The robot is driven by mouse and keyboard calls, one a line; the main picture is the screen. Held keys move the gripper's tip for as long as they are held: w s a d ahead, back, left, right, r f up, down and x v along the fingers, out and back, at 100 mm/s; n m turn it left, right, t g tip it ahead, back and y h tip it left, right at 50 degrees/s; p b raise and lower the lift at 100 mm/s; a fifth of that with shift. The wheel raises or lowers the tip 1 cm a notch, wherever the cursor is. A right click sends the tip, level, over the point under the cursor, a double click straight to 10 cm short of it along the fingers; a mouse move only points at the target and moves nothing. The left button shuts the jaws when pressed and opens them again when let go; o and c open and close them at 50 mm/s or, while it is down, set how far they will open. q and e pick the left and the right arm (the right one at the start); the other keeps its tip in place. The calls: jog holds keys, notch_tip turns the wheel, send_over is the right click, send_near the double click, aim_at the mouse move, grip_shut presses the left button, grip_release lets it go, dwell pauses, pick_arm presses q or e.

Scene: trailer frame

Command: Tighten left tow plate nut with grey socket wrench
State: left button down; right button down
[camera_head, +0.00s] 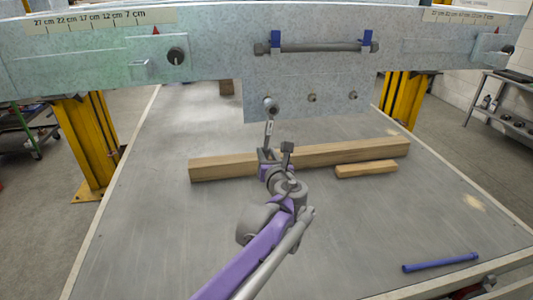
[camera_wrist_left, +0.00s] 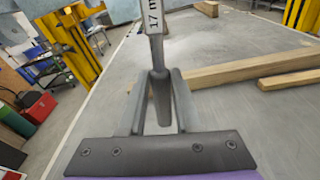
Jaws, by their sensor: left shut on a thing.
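The tow plate (camera_head: 330,108) hangs below the grey metal beam and shows several fittings in its lower row. The grey socket wrench (camera_head: 269,131) stands nearly upright, its round head at the left tow plate nut (camera_head: 271,105); the head hides much of the nut, and I cannot tell whether it is fully seated. My left gripper (camera_head: 275,155) is shut on the lower handle. In the left wrist view the wrench handle (camera_wrist_left: 161,95) lies between the two fingers, with a "17 m" label above. My right gripper is not in view.
A long wooden beam (camera_head: 335,154) and a short wooden block (camera_head: 366,169) lie behind and right of my gripper. A blue bar (camera_head: 440,262) lies at the table's front right. Yellow stands (camera_head: 88,145) flank the table (camera_head: 140,240). The table's front left is clear.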

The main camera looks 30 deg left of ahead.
pick_arm(q)
jog(key=shift+s+d, duration=0.25)
jog(key=shift+s+d, duration=0.2)
jog(key=shift+s, duration=0.1)
dwell(0.5)
jog(key=shift+f+v, duration=0.1)
jog(key=shift+v, duration=0.85)
jog(key=shift+f+v, duration=0.15)
jog(key=shift+v, duration=0.85)
jog(key=c, duration=1.3)
grip_release()
grip_shut()
